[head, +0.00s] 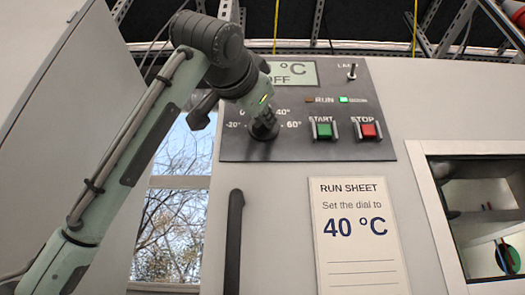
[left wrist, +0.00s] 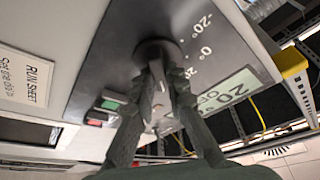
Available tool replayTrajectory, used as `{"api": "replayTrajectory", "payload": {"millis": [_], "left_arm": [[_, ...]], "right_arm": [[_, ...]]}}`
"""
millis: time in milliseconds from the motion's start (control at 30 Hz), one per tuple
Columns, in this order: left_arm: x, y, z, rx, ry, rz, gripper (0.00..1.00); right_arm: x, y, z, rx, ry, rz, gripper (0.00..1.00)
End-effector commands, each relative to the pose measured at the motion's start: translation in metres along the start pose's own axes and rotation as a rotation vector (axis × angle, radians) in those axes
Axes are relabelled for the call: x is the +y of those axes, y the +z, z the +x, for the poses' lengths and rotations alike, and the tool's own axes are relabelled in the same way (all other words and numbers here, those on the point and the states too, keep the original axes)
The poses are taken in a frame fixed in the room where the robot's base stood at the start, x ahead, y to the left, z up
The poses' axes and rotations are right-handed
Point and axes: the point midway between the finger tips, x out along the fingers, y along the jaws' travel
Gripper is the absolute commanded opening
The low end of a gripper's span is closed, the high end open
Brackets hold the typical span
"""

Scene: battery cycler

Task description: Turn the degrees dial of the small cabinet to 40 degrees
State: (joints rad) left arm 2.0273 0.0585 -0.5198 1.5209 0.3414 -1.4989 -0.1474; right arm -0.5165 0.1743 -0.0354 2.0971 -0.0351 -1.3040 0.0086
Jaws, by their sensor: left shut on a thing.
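The degrees dial (head: 264,130) is a dark round knob on the grey control panel (head: 235,149) of the small cabinet. Its scale shows -20°, 0°, 40° and 60° in the head view; the top of the scale is hidden behind my gripper. My left gripper (head: 261,112) is shut on the dial, and the left wrist view shows its fingers (left wrist: 165,72) on both sides of the knob (left wrist: 152,50). Which mark the dial points to cannot be told. The display (left wrist: 228,92) shows 20 and OFF, partly covered in the head view. My right gripper is not in view.
Right of the dial are a green START button (head: 324,130), a red STOP button (head: 368,130) and a toggle switch (head: 351,72). A run sheet (head: 358,250) below reads "Set the dial to 40 °C". A black handle (head: 234,240) stands below the panel.

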Motion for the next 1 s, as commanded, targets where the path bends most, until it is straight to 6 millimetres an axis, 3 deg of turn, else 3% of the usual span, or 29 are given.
{"api": "replayTrajectory", "payload": {"millis": [167, 200, 367, 733, 867, 1000], "left_arm": [[0.0, 0.0, 0.0, 0.0, -0.001, 0.0, 0.0], [0.0, 0.0, 0.0, 0.0, -0.001, -0.001, 0.15], [0.0, 0.0, 0.0, 0.0, -0.001, -0.001, 0.34], [0.0, -0.001, -0.005, 0.001, -0.001, -0.001, 0.34], [-0.001, -0.001, -0.023, 0.004, -0.002, -0.001, 0.34], [0.0, -0.001, -0.054, 0.004, -0.002, 0.001, 0.34]], "right_arm": [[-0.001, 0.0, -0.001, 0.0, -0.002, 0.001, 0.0], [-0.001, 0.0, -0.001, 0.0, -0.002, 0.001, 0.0], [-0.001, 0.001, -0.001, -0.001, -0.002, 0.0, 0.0], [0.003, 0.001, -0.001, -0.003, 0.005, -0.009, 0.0], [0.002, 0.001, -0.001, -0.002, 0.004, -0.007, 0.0], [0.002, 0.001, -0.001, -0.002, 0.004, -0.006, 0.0]]}}
